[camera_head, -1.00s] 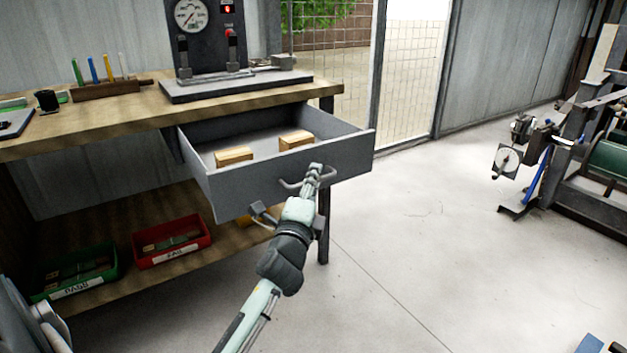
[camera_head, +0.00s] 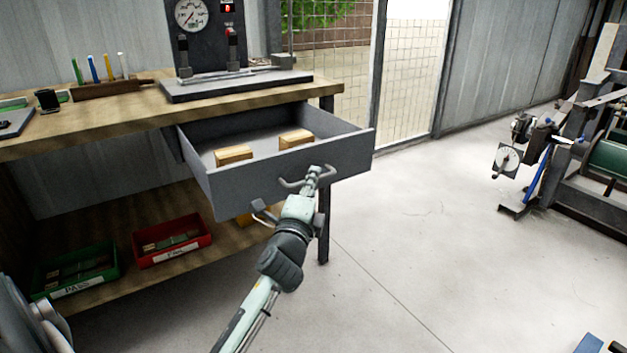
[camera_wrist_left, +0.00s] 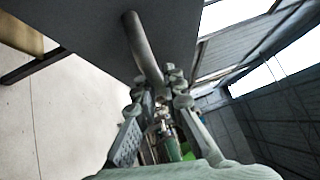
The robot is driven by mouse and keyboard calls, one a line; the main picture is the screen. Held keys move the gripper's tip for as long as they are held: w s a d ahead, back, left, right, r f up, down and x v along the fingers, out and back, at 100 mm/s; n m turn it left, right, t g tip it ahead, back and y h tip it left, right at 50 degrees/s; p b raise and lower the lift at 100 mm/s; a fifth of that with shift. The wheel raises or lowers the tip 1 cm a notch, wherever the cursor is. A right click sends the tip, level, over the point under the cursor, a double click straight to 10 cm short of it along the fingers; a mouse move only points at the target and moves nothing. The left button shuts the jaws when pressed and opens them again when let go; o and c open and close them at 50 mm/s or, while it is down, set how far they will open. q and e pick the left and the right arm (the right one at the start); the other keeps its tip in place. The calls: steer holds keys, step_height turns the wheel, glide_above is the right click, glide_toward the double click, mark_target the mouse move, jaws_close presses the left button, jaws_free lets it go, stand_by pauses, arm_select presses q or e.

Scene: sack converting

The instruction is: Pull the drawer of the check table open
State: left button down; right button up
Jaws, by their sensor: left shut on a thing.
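The check table's grey drawer (camera_head: 240,189) stands pulled out below the wooden table top (camera_head: 130,118). Two tan blocks lie inside it, a left one (camera_head: 234,155) and a right one (camera_head: 296,139). The drawer's curved bar handle (camera_head: 291,184) is on its front face. My left gripper (camera_head: 313,176) is at this handle, with its fingers shut on it. In the left wrist view, the handle (camera_wrist_left: 143,50) runs down from the drawer front (camera_wrist_left: 90,35) to between the fingers of the gripper (camera_wrist_left: 158,98). My right gripper is not in view.
A green bin (camera_head: 78,270) and a red bin (camera_head: 171,241) sit on the lower shelf. A gauge stand (camera_head: 212,45) and a pen rack (camera_head: 105,87) are on the table top. Floor (camera_head: 430,220) to the right is clear up to a machine (camera_head: 590,165).

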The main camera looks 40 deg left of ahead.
mark_target(299, 169)
arm_select(q)
steer(key=a, duration=0.1)
steer(key=w+a, duration=0.1)
steer(key=a, duration=0.1)
steer(key=w+a+p, duration=0.1)
steer(key=shift+a+r, duration=0.1)
steer(key=shift+a, duration=0.2)
steer(key=shift+w+a, duration=0.15)
steer(key=shift+a, duration=0.25)
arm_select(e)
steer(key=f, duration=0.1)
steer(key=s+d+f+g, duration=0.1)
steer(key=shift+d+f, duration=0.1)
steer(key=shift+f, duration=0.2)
arm_select(q)
steer(key=c, duration=1.6)
jaws_free()
steer(key=v, duration=1.2)
